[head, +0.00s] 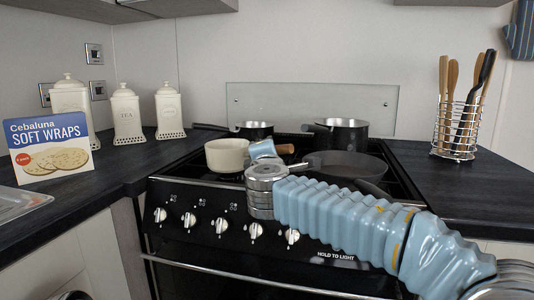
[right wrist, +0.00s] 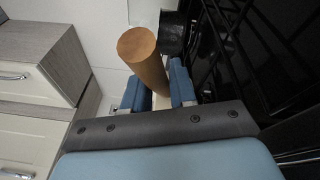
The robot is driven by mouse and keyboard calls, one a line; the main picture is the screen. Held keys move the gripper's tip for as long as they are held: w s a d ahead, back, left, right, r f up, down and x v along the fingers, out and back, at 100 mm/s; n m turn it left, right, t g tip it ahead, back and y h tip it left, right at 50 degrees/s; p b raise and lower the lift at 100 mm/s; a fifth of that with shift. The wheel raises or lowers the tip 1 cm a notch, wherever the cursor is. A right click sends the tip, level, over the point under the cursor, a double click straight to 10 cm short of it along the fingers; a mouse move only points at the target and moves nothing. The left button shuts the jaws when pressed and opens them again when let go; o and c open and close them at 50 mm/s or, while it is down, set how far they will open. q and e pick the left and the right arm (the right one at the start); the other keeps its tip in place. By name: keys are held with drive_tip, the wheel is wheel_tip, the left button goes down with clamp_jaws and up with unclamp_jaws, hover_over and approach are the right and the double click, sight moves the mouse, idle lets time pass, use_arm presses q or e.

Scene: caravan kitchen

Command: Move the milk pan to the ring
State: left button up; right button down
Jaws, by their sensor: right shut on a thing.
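The milk pan (head: 227,155) is cream with a wooden handle (head: 286,149). It is upright over the front left of the hob (head: 262,180). My right gripper (head: 264,150) is shut on the handle, beside the pan. In the right wrist view the round wooden handle (right wrist: 146,62) stands between the blue fingers of this gripper (right wrist: 160,91). The ring at the front left is hidden by the pan and my arm. I cannot tell whether the pan touches the hob or hangs just above it. My left gripper is not in view.
A small dark pan (head: 254,130) and a dark pot (head: 343,134) stand at the back of the hob. A dark frying pan (head: 350,163) is at the front right. Cream canisters (head: 126,115) and a wraps box (head: 50,147) stand left, a utensil rack (head: 457,130) right.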

drive_tip(key=shift+f, duration=0.15)
drive_tip(key=c, duration=1.4)
unclamp_jaws()
drive_tip(key=shift+f, duration=0.1)
drive_tip(key=o, duration=0.5)
drive_tip(key=shift+r, duration=0.25)
drive_tip(key=shift+r+p, duration=0.45)
drive_tip(key=shift+p, duration=0.2)
drive_tip(key=s+b, duration=0.1)
drive_tip(key=s, duration=0.7)
drive_tip(key=s+b, duration=0.1)
drive_tip(key=s, duration=0.3)
drive_tip(key=shift+a+f+b, duration=0.25)
drive_tip(key=shift+a+b, duration=0.05)
drive_tip(key=shift+b, duration=0.05)
drive_tip(key=shift+s, duration=0.1)
